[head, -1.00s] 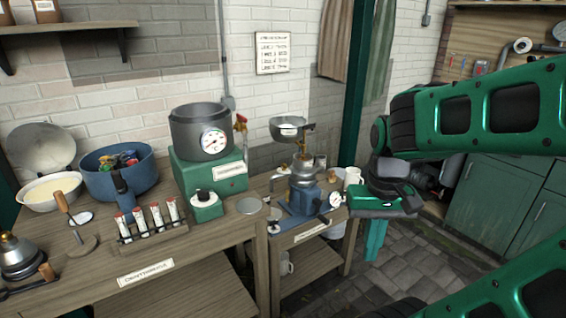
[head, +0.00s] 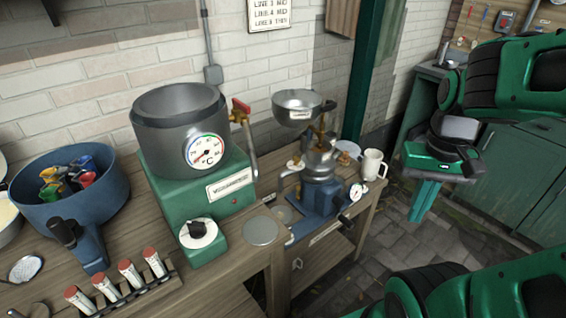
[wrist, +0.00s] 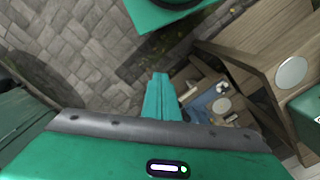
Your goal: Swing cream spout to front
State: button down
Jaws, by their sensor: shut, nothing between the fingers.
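The cream separator (head: 318,165) stands on the wooden bench, with a blue base, a silver body and a wide supply bowl (head: 303,106) on top. Small spouts stick out from its body: one at the left (head: 291,169), another on the right side near the mug. I cannot tell which is the cream spout. The separator's blue base (wrist: 207,101) also shows in the wrist view. My gripper (head: 424,211) hangs to the right of the bench, apart from the separator, with its fingers pointing down and closed together. In the wrist view the fingers (wrist: 160,78) are over the paved floor.
A white mug (head: 373,165) stands right of the separator. A green heater with a large grey pot (head: 180,130) and a dial stands to its left. A red-handled tap (head: 241,112) juts toward the separator. A dark green post (head: 368,85) rises behind. The floor right of the bench is clear.

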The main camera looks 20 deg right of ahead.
jog(key=w+a+n+t, duration=0.2)
jog(key=w+a+n, duration=0.15)
jog(key=w, duration=1.05)
jog(key=w+a+n+t, duration=0.1)
jog(key=w+a+n, duration=0.3)
jog(key=w, duration=1.1)
jog(key=w+a+f+n+t, duration=0.1)
jog(key=w+a+f, duration=0.3)
jog(key=w+a, duration=0.55)
notch_tip(320, 180, down, 9)
jog(key=shift+s+a+y, duration=0.25)
jog(key=shift+s+y, duration=0.05)
jog(key=shift+s, duration=0.05)
